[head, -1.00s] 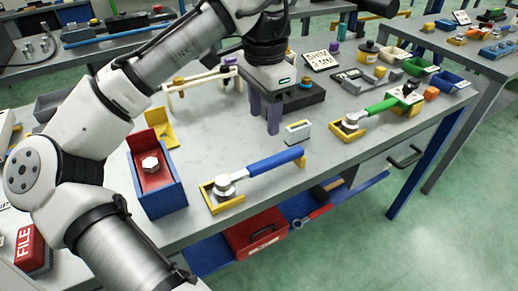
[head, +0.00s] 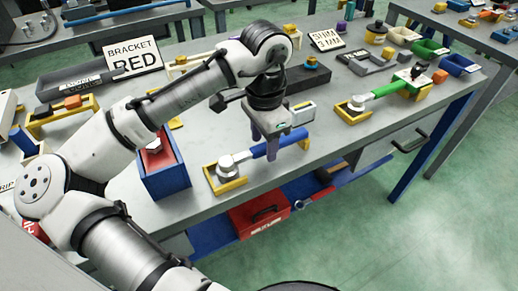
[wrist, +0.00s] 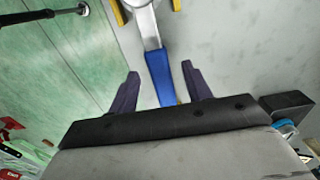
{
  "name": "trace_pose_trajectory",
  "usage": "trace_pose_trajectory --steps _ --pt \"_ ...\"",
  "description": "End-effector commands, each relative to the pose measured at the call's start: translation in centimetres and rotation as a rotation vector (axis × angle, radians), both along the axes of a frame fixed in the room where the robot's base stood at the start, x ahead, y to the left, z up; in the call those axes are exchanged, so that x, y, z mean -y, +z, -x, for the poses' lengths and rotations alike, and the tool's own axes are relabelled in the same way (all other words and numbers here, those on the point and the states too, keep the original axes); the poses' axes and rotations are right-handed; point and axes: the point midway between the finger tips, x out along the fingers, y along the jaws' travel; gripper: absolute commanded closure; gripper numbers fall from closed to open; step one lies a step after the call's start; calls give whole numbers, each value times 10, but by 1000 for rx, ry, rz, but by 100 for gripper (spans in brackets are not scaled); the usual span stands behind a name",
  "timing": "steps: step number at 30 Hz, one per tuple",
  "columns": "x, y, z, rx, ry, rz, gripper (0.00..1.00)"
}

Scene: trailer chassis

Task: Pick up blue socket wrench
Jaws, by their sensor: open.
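The blue socket wrench (head: 260,150) lies along the front of the grey workbench. Its silver head (head: 228,166) rests in a yellow holder (head: 209,180) at the left, and its blue handle reaches right to a yellow support (head: 303,139). My gripper (head: 271,154) is above the handle, pointing down, with its purple fingers around the handle's sides in the head view. In the wrist view the gripper (wrist: 160,85) is open, and the blue handle (wrist: 160,78) lies between the two fingers, with visible gaps. Contact cannot be told.
A blue and red box with a bolt (head: 165,177) stands left of the wrench. A green-handled wrench (head: 385,90) lies in another yellow holder to the right. A dark block (head: 310,75) is behind my gripper. A red toolbox (head: 259,214) sits on the lower shelf.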

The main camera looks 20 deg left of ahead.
Motion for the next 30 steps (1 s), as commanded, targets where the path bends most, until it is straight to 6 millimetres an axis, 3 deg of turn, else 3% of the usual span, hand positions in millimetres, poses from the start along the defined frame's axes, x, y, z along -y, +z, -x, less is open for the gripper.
trace_pose_trajectory --steps 4,12,23,30 --pt "0 -16 0 -1 0 -1 51" --pt "0 -19 -1 1 0 1 51" --pt "0 -19 -1 1 0 1 98" --pt "0 -18 -1 1 0 0 100"
